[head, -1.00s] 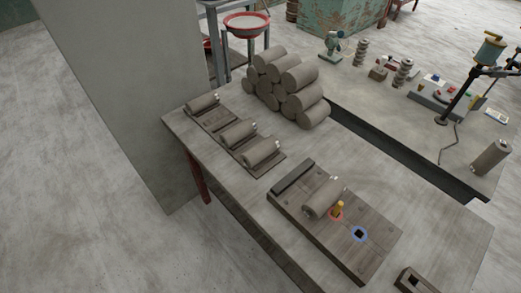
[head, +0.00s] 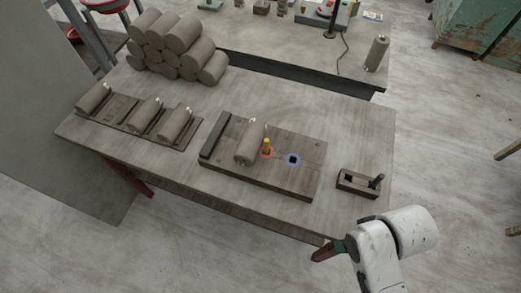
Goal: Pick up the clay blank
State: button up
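Several grey-brown clay cylinders are in the head view, and I cannot tell which one the task means. One clay cylinder (head: 250,143) lies on a dark wooden board (head: 225,182), beside a yellow peg (head: 266,146) in a red ring. A blue-ringed square hole (head: 293,160) is to its right. Three more cylinders, one of them the right-hand cylinder (head: 175,123), lie on a slatted rack (head: 121,110) to the left. My gripper (head: 322,254) is beyond the table's front edge, at lower right, apart from all of them. Its fingers show edge-on, so its opening is unclear.
A pile of clay cylinders (head: 172,45) fills the table's back left. A small dark holder (head: 357,184) with an upright piece stands near the right edge. A second bench (head: 290,45) behind carries tools and an upright cylinder (head: 376,53). The table's (head: 350,125) right back is bare.

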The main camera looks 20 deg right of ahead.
aim_at(171, 129)
jog(key=i+j+u, duration=0.3)
jog(key=i, duration=0.2)
jog(key=i+u, duration=0.3)
jog(key=i, duration=0.2)
